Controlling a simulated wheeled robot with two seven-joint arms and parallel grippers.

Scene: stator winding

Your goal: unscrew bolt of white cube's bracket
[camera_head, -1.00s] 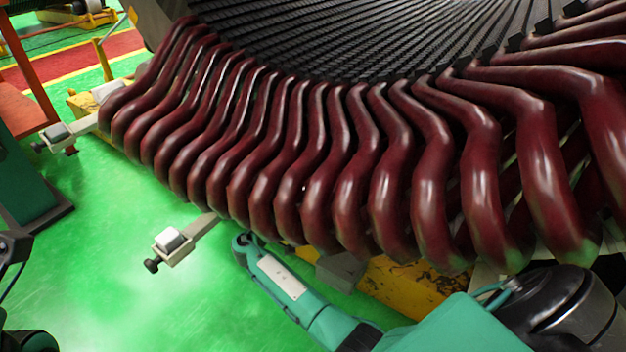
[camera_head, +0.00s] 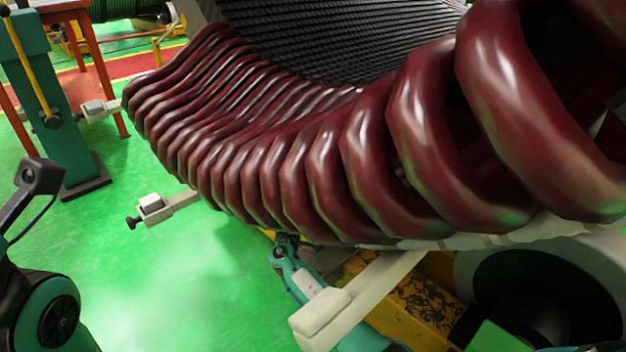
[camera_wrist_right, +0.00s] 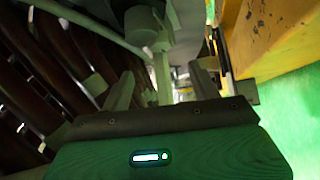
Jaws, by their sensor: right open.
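A white cube (camera_head: 151,203) sits on a pale bracket (camera_head: 183,199) that sticks out from under the red coils, with a dark bolt (camera_head: 132,222) at its outer left end. A similar cube (camera_head: 94,107) with a dark bolt (camera_head: 53,121) is farther back. A larger white cube (camera_head: 322,311) on a long bracket is close in front; no bolt shows on it. My right arm reaches under the coils, its gripper not clear in the head view. In the right wrist view my right gripper (camera_wrist_right: 163,88) is open, with grey bracket-like metal beyond its fingers. My left gripper does not show.
Large red coils (camera_head: 330,160) overhang the work. A yellow base (camera_head: 400,300) lies beneath them, and shows close on the right in the wrist view (camera_wrist_right: 262,40). A green post (camera_head: 60,110) and an orange table stand at the left. Green floor (camera_head: 150,280) is open.

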